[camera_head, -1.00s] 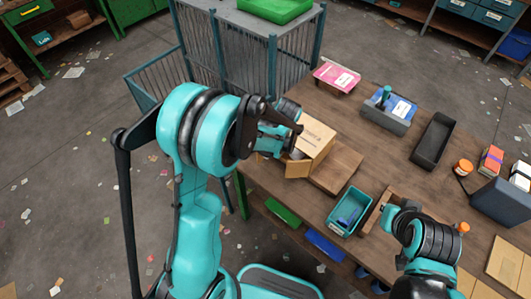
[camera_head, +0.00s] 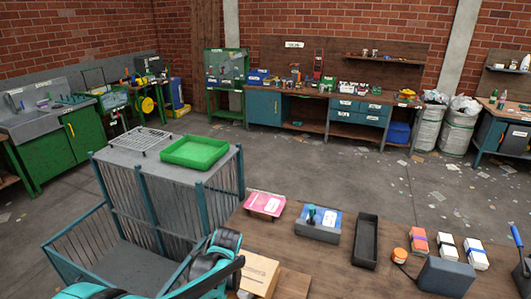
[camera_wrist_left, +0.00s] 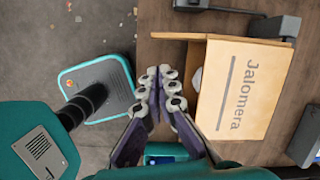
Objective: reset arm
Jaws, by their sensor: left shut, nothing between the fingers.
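My left arm (camera_head: 215,262) reaches in at the bottom of the head view; its gripper is hidden or out of frame there. In the left wrist view my left gripper (camera_wrist_left: 160,88) has its fingers together, with nothing between them. A cardboard box (camera_wrist_left: 245,88) marked "Jalomera" lies just right of the fingertips, its near side open. The box also shows at the bottom of the head view (camera_head: 259,270), on the wooden table (camera_head: 325,262). My right gripper is in neither current view.
The table holds a pink package (camera_head: 265,203), a grey bin (camera_head: 318,224), a black tray (camera_head: 366,240) and several small boxes. A metal cage (camera_head: 170,195) with a green crate (camera_head: 194,152) stands left of it. Open littered floor (camera_head: 330,165) lies behind, before workbenches.

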